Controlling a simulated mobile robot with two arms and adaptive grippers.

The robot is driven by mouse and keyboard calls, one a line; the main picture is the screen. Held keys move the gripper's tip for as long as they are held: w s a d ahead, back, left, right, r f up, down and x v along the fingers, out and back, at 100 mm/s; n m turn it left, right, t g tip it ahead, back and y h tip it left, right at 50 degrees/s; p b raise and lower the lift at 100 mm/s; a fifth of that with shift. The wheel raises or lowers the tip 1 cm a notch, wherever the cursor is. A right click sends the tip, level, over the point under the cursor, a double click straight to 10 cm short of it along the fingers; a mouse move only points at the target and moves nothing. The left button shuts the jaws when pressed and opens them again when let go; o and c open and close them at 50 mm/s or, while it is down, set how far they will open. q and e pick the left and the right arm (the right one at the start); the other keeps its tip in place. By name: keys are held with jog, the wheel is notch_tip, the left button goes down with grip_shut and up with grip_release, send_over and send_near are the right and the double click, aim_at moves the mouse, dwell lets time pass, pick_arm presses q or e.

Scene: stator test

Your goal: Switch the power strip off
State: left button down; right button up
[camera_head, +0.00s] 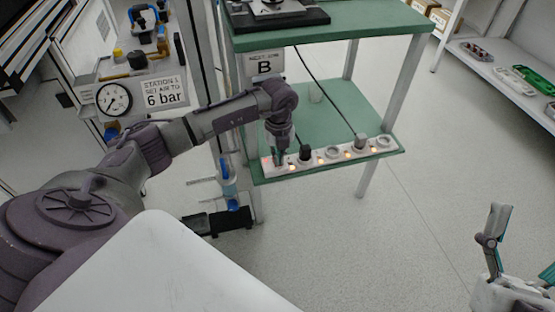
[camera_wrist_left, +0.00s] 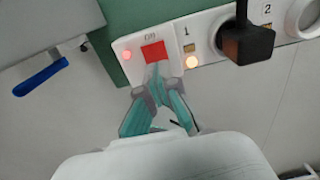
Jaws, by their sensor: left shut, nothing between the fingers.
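In the left wrist view the strip (camera_wrist_left: 207,45) shows a red switch (camera_wrist_left: 154,51) beside a lit red lamp (camera_wrist_left: 126,55). Socket 1 holds a black plug (camera_wrist_left: 245,43). My left gripper (camera_head: 279,160) is shut and empty at the strip's left end. In the wrist view its teal fingertips (camera_wrist_left: 157,72) are just below the red switch; I cannot tell if they touch it. My right gripper (camera_head: 492,240) is partly in view at lower right.
The green table top (camera_head: 375,22) is above the shelf (camera_head: 350,105). A gauge (camera_head: 114,99) and a 6 bar sign (camera_head: 164,94) are at left. A blue-handled part (camera_head: 228,175) hangs left of the shelf, also in the wrist view (camera_wrist_left: 41,77). The floor at right is clear.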

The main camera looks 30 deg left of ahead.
pick_arm(q)
jog(key=shift+s+f, duration=0.1)
jog(key=shift+f, duration=0.25)
pick_arm(e)
jog(key=shift+s+d+r+t+y, duration=0.1)
jog(key=shift+s+r+t+y, duration=0.3)
jog(key=shift+s+r+t, duration=0.25)
jog(key=shift+f+g, duration=0.1)
jog(key=shift+g, duration=0.15)
